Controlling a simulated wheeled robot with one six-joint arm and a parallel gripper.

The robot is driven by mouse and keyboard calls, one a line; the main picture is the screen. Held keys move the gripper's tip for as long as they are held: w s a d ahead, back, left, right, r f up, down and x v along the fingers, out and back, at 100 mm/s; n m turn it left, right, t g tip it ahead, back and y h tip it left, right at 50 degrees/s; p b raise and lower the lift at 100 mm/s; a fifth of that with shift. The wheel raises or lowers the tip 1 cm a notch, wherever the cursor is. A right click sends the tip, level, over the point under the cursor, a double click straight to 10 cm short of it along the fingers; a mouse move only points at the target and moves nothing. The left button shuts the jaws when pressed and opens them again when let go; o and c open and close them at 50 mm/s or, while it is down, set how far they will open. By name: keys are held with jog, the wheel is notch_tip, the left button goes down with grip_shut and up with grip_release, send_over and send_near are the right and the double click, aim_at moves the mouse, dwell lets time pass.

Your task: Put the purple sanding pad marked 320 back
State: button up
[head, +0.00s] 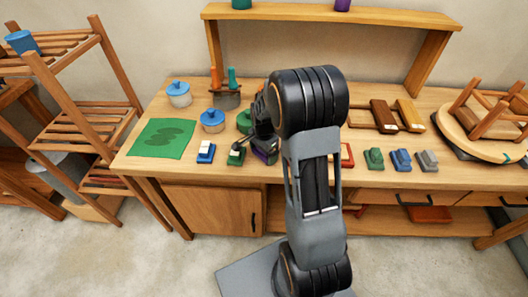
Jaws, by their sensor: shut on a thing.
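A dark pad with a purple side, which looks like the purple sanding pad (264,156), is at my gripper (259,143), just above or on the bench top; I cannot tell which. My gripper is shut on it, with its fingers partly hidden by my arm. The 320 mark cannot be read. My arm hides the bench just right of the purple pad.
The wooden bench (140,165) also holds lidded pots (179,96), a tool holder (227,99) and a green cloth (160,140). Red, green, blue and grey pads (428,162) line the front right. Brushes (384,116) and an upturned stool (494,115) are behind them.

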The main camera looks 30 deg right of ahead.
jog(key=shift+s+f, duration=0.3)
jog(key=shift+f, duration=0.25)
jog(key=o, duration=0.7)
jog(key=shift+a+f, duration=0.1)
jog(key=shift+w+r, duration=0.1)
jog(key=shift+r, duration=0.35)
notch_tip(320, 180, up, 12)
jog(key=shift+w+r+p, duration=0.1)
jog(key=shift+w+p, duration=0.05)
jog(key=shift+p, duration=0.15)
jog(key=s+a+r+n+t, duration=0.1)
jog(key=s+a+n, duration=0.2)
jog(key=s+n, duration=0.2)
jog(key=s+a+r+n+t, duration=0.1)
jog(key=s+a+r+n, duration=0.1)
jog(key=s+n, duration=0.3)
jog(key=s+a+r+n+t, duration=0.1)
jog(key=s+a+n, duration=0.3)
jog(key=s+n, duration=0.1)
jog(key=shift+s+r+t, duration=0.3)
jog(key=shift+s+t, duration=0.1)
jog(key=shift+s, duration=0.1)
